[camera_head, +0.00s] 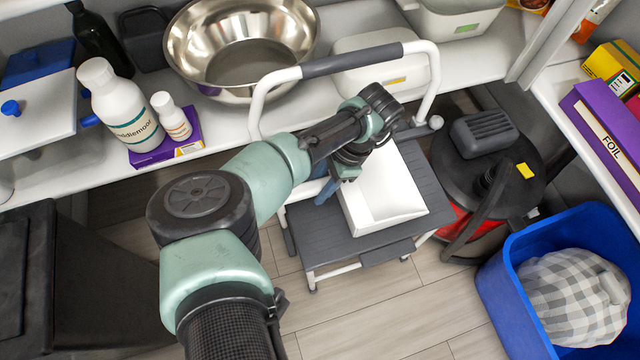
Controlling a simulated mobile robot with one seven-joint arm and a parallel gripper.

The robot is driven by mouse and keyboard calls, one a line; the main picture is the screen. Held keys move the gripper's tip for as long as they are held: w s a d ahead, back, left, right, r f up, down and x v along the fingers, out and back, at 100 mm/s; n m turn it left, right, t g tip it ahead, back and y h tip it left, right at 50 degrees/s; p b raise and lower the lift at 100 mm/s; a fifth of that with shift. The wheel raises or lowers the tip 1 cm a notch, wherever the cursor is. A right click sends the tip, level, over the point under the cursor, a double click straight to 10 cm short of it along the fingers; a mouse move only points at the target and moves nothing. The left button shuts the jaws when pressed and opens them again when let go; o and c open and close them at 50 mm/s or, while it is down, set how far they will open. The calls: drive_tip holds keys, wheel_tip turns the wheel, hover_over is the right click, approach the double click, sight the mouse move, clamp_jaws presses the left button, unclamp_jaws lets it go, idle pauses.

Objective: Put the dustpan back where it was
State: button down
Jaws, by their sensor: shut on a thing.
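The white dustpan (392,192) is over the dark grey top of a step stool (345,243), its wide open end toward the front right. I cannot tell whether it rests on the stool or is held just above it. My gripper (345,174) points down at the dustpan's back left side and is shut on it. My arm's wrist hides the grip itself and the dustpan's rear part. A small blue piece shows beside the fingers, and I cannot tell what it belongs to.
The stool's white handrail (350,60) rises behind my wrist. A steel bowl (240,50) and white bottles (120,105) stand on the shelf behind. The floor in front is clear.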

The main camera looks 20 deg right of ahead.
drive_tip(key=shift+f, duration=0.2)
drive_tip(key=c, duration=0.5)
unclamp_jaws()
drive_tip(key=shift+r, duration=0.1)
drive_tip(key=p+v, duration=0.5)
drive_tip(key=v, duration=0.7)
drive_tip(key=shift+r, duration=0.2)
